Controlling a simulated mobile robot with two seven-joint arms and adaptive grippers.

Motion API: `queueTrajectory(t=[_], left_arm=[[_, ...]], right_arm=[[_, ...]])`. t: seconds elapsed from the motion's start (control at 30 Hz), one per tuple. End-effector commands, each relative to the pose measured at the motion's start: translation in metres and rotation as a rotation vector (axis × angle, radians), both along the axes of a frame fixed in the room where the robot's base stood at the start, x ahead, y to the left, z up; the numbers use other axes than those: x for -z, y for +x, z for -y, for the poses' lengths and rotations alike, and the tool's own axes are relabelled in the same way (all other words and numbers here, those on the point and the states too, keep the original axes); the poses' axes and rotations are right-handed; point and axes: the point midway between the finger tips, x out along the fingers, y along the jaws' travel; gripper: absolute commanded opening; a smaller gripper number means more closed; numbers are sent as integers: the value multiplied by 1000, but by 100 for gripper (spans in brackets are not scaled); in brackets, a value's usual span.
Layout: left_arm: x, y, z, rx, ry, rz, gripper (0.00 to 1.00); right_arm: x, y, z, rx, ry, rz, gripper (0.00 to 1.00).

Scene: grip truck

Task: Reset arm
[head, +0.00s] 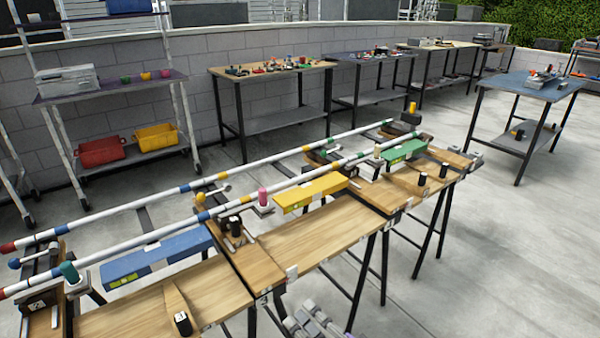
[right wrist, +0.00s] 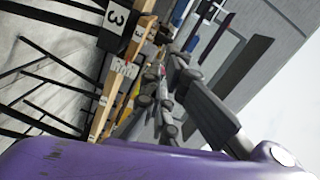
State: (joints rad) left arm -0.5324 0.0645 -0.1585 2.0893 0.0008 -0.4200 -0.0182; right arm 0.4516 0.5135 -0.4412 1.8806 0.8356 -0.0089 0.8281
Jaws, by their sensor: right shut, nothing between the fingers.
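My right gripper (head: 312,315) shows as grey links at the bottom edge of the head view, in front of the workbench's near edge. It is shut and holds nothing. Its grey links also show in the right wrist view, close to the bench's edge in the picture; whether they touch it is unclear. My left gripper is not in view. The wooden workbench (head: 315,240) stands on black trestles and carries a blue block (head: 155,258), a yellow block (head: 310,191) and a green block (head: 405,151).
Two long striped poles run above the bench, the nearer one (head: 120,255) over the blocks. A shelf rack (head: 110,85) holds red and yellow bins. A wooden-topped table (head: 270,70) and a blue-topped table (head: 525,83) stand behind.

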Motion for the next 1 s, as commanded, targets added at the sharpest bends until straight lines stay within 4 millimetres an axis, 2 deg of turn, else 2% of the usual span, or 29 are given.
queueTrajectory(t=[0.07,0.13,0.27,0.37,0.47,0.57,0.6,0.7,0.9,1.0], left_arm=[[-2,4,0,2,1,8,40],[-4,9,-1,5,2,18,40],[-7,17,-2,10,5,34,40],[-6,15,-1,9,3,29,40],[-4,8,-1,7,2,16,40],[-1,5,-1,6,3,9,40],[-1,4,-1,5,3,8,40],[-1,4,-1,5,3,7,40],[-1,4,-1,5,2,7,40],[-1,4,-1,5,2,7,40]], right_arm=[[0,-2,-3,-15,-156,95,0],[12,-13,1,-17,-300,151,0],[48,-45,17,-17,-571,207,0],[78,-74,36,-23,-757,211,0],[111,-114,62,-39,-943,178,0],[145,-165,94,-67,-1125,108,0],[157,-187,108,-82,-1190,70,0],[179,-241,138,-116,-1306,-28,0],[201,-335,178,-136,-1380,-233,0],[208,-380,188,-147,-1375,-326,0]])
